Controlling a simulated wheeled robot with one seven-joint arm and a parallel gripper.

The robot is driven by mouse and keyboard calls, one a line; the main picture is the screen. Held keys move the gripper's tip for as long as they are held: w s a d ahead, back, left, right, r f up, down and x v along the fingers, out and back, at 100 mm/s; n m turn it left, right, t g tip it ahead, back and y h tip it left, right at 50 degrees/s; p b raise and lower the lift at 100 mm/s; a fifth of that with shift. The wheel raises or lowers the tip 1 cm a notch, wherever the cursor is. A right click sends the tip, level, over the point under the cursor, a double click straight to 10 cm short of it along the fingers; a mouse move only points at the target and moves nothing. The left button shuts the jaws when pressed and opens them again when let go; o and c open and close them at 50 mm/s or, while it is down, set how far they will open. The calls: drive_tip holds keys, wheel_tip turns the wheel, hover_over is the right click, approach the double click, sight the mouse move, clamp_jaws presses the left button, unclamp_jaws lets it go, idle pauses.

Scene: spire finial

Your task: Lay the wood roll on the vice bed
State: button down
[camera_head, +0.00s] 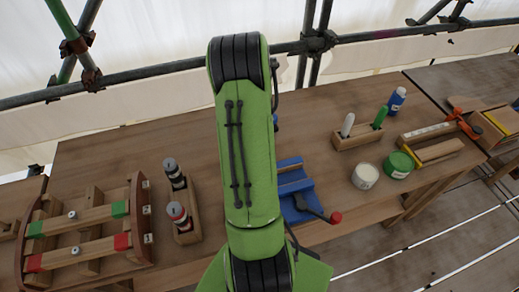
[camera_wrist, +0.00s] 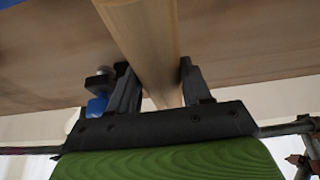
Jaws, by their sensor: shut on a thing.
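In the wrist view, my gripper (camera_wrist: 160,95) is shut on the wood roll (camera_wrist: 145,35), a long pale brown length that runs between the two fingers and out of the top of the picture. In the head view, the blue vice (camera_head: 299,208) stands on the bench right of my green arm, its left part hidden by the arm. A handle with a red knob sticks out at its front right. My gripper and the wood roll are hidden in the head view. I cannot tell the height of the roll above the bench.
The wooden bench (camera_head: 115,155) holds a rack with two bottles (camera_head: 182,215) and a red-and-green-marked frame (camera_head: 85,235) at left. Scaffold poles (camera_head: 150,78) cross behind.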

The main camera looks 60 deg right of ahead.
wheel_tip(320, 180, down, 10)
drive_tip(key=shift+r, duration=0.1)
drive_tip(key=shift+b, duration=0.4)
drive_tip(key=shift+c, duration=2.4)
unclamp_jaws()
drive_tip(key=shift+s, duration=0.1)
drive_tip(key=shift+r+p, duration=0.2)
drive_tip(key=shift+p, duration=0.15)
drive_tip(key=v, duration=1.1)
drive_tip(key=shift+s+a+r+p, duration=0.15)
drive_tip(key=shift+r+p, duration=0.15)
drive_tip(key=shift+r, duration=0.05)
